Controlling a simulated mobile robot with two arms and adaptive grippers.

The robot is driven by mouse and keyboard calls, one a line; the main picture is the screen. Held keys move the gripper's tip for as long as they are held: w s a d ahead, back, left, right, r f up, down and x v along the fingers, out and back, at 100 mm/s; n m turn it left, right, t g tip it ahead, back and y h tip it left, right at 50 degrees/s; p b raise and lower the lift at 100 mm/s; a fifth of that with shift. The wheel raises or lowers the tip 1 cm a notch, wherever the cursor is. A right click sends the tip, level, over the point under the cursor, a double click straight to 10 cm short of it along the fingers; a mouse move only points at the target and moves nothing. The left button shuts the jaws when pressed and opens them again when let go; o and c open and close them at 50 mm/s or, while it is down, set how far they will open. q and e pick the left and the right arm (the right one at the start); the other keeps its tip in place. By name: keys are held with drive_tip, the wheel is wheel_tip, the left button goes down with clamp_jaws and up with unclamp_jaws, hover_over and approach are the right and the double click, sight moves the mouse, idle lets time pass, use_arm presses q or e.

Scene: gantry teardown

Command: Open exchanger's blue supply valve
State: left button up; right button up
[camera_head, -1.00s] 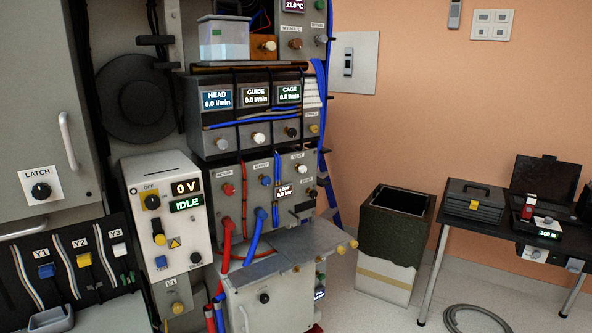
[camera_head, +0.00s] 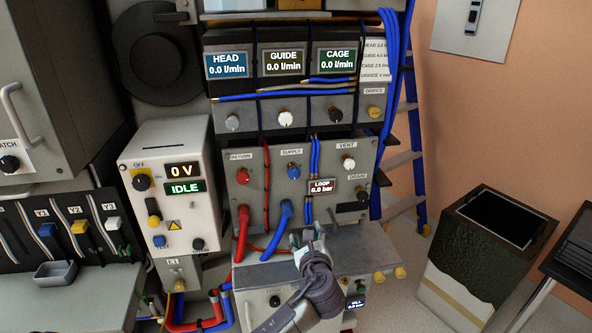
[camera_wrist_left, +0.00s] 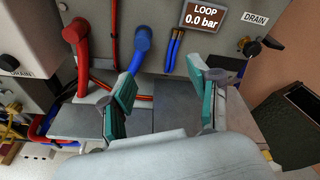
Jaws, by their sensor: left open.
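The blue supply valve knob (camera_head: 294,174) sits under the SUPPLY label on the grey exchanger panel (camera_head: 262,190), between the red return knob (camera_head: 243,177) and the white vent knob (camera_head: 348,163). A blue hose (camera_head: 284,215) joins the panel below it; the hose also shows in the left wrist view (camera_wrist_left: 143,42). The LOOP display (camera_head: 321,187) reads 0.0 bar. My left gripper (camera_head: 307,236) is open and empty, below the blue knob and in front of the panel, over the metal shelf. The wrist view shows its parted teal pads (camera_wrist_left: 168,88); the blue knob is outside that view. My right gripper is not in view.
A red hose (camera_head: 241,232) curves down left of the blue one. The metal shelf (camera_head: 358,243) juts out under the panel. A white control box (camera_head: 170,185) reading 0 V and IDLE stands left. A dark bin (camera_head: 486,225) stands right on open floor.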

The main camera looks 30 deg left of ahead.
sight(295, 175)
use_arm(q)
wheel_tip(295, 175, up, 10)
drive_tip(key=a+m+t+y, duration=0.1)
drive_tip(key=m+y, duration=0.1)
drive_tip(key=y, duration=0.1)
drive_tip(key=x, duration=0.4)
drive_tip(key=p+x, duration=0.1)
drive_tip(key=x, duration=0.4)
drive_tip(key=f+x, duration=0.1)
drive_tip(key=x, duration=0.4)
drive_tip(key=shift+w+d, duration=0.1)
drive_tip(key=shift+w, duration=0.2)
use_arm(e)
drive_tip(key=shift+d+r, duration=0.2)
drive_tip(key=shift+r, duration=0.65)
use_arm(q)
drive_tip(key=c, duration=1.2)
drive_tip(key=shift+o, duration=0.2)
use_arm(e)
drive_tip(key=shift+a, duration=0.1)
